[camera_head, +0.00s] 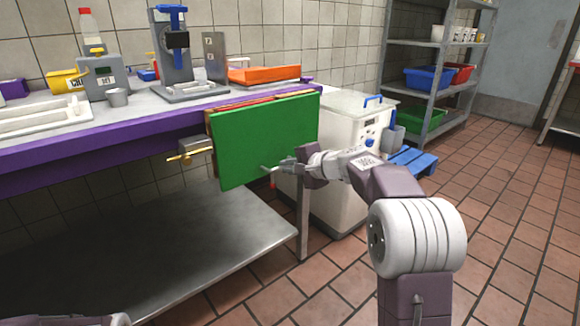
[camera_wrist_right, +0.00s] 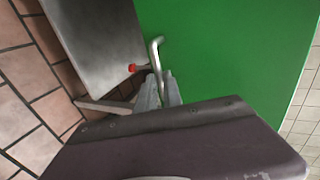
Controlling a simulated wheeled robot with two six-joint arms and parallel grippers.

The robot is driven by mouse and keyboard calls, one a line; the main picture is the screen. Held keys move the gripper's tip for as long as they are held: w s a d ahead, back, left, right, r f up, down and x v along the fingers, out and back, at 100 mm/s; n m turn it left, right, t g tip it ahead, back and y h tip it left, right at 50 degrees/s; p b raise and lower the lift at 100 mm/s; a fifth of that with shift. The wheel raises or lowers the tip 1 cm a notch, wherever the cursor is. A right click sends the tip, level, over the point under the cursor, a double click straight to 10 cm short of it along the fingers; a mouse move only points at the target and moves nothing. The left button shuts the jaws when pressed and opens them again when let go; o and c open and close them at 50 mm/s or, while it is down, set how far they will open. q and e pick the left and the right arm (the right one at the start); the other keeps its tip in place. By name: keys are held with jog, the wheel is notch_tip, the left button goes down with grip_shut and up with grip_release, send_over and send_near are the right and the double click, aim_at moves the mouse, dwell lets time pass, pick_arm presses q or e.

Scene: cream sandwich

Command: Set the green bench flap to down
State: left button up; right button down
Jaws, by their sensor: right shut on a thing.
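The green bench flap (camera_head: 265,140) is at the front edge of the purple-edged bench, its broad green face turned outward and steeply tilted. A small metal handle (camera_head: 267,169) is near its lower edge. My right gripper (camera_head: 277,167) is at this handle, its fingers shut on it. In the right wrist view, the bent metal handle (camera_wrist_right: 155,50) rises from between the closed fingers (camera_wrist_right: 158,92), in front of the green face (camera_wrist_right: 225,50). The flap's hinge is hidden. Only a piece of my left arm shows at the lower left; its gripper is out of view.
A brass-coloured fitting (camera_head: 190,152) juts out under the bench edge, left of the flap. A metal lower shelf (camera_head: 215,235) lies below. A white appliance (camera_head: 340,190) stands close behind the right gripper. A red knob (camera_wrist_right: 132,68) shows beside the handle.

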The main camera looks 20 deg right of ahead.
jog(key=shift+s+a+f+g, duration=0.1)
jog(key=shift+f+g, duration=0.05)
jog(key=shift+f, duration=0.4)
jog(key=shift+s+a+f+g, duration=0.1)
jog(key=shift+f+g, duration=0.05)
jog(key=shift+f, duration=0.4)
jog(key=c, duration=1.6)
grip_release()
jog(key=shift+w, duration=0.1)
jog(key=shift+o, duration=0.6)
jog(key=shift+w+f, duration=0.15)
jog(key=shift+f, duration=0.1)
jog(key=shift+r, duration=0.1)
jog(key=p+v, duration=0.2)
jog(key=v, duration=0.7)
jog(key=shift+r, duration=0.15)
